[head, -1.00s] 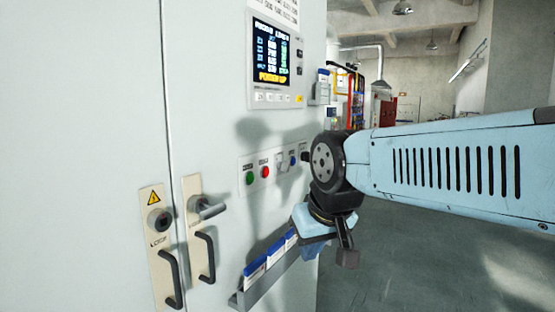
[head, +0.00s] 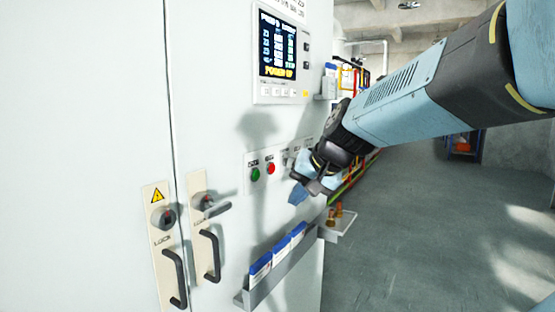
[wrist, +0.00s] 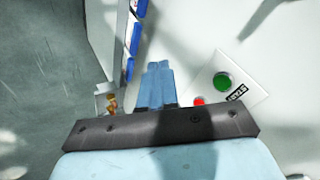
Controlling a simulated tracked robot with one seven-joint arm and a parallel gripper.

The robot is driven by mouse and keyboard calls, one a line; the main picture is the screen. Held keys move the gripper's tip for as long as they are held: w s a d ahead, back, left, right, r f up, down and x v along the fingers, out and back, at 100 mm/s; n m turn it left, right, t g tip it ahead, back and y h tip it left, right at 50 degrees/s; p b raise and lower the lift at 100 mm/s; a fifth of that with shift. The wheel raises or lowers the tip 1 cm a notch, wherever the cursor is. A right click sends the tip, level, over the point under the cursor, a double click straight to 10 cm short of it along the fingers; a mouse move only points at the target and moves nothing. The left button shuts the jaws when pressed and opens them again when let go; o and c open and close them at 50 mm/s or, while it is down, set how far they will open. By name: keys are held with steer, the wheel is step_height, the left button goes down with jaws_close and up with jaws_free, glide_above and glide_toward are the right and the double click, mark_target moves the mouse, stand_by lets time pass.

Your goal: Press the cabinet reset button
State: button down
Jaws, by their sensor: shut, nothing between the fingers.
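The grey cabinet (head: 215,110) fills the left of the head view. Its button panel (head: 252,187) carries a green button (head: 255,174) and a red button (head: 271,168). My gripper and wrist cover part of the panel to the right of these, so I cannot make out a reset button there. My gripper (head: 298,194) is shut and empty in front of the panel's lower right, its fingers pointing down-left. In the wrist view the blue fingers (wrist: 158,76) lie together. The green button (wrist: 222,82) shows to their right, and the red button (wrist: 198,101) is partly hidden by the gripper body.
A lit display (head: 277,45) is above the panel. A document rack (head: 275,278) with blue-and-white folders juts out below. Door handles (head: 209,255) and locks are at lower left. A small shelf (head: 343,225) with orange items stands beyond the cabinet edge. Open floor lies right.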

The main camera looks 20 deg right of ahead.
steer(key=w+d+r+m+t+h, duration=0.1)
steer(key=w+d+m+t, duration=0.1)
steer(key=w+d+m, duration=0.3)
steer(key=w+d+r+m+t+h, duration=0.1)
steer(key=w+d+m, duration=0.4)
steer(key=w+d, duration=0.6)
steer(key=d+t, duration=0.1)
steer(key=d, duration=0.4)
steer(key=shift+w+d+r+m, duration=0.15)
steer(key=shift+w+m, duration=0.15)
steer(key=shift+w, duration=0.1)
steer(key=w+a, duration=0.5)
steer(key=w, duration=0.2)
steer(key=shift+a, duration=0.25)
stand_by(0.8)
steer(key=shift+w+a+r, duration=0.1)
steer(key=shift+w+a, duration=0.15)
